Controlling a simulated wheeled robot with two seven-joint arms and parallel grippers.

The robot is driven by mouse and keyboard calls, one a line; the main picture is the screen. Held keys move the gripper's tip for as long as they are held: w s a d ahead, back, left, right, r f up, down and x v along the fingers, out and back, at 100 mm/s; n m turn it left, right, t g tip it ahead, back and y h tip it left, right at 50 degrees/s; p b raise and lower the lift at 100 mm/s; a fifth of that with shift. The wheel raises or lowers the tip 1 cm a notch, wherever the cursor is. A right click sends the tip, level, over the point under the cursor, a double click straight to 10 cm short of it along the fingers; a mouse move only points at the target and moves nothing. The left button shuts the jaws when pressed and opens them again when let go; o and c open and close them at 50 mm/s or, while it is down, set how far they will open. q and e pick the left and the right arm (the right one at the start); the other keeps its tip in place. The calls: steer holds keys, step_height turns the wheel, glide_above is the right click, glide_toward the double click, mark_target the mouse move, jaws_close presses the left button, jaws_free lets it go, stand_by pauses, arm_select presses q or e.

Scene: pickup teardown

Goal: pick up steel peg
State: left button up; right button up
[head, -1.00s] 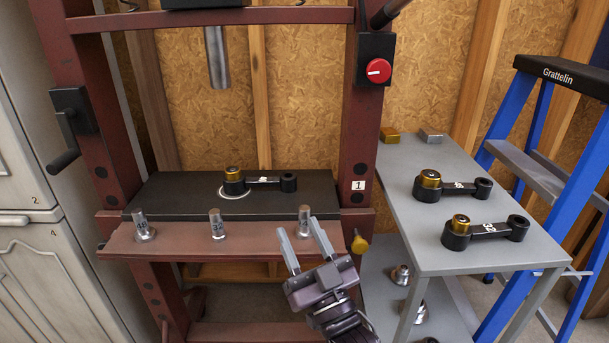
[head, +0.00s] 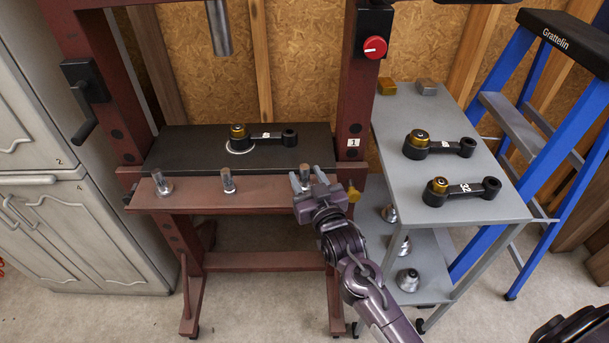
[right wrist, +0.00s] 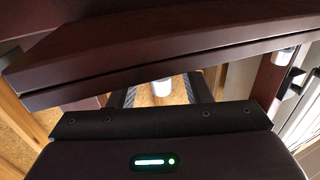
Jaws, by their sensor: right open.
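Three upright steel pegs stand in a row on the red front ledge (head: 200,199) of the press: a left one (head: 163,185), a middle one (head: 228,181) and a right one (head: 305,173). My right gripper (head: 308,179) is open at the right peg, its fingers on either side of it. The gripper partly hides this peg's lower part. In the right wrist view a pale peg end (right wrist: 162,91) shows between the open fingers, and whether they touch it cannot be told. Another peg (right wrist: 283,57) shows farther right there. My left gripper is not in view.
A black press bed (head: 190,150) behind the ledge holds a black link with a brass bushing (head: 238,133). A grey cart (head: 450,215) on the right carries two more links, with several metal parts on its lower shelf. A blue ladder (head: 500,130) stands farther right.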

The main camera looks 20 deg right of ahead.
steer(key=shift+w, duration=1)
steer(key=shift+c, duration=0.2)
jaws_close()
steer(key=shift+r, duration=0.1)
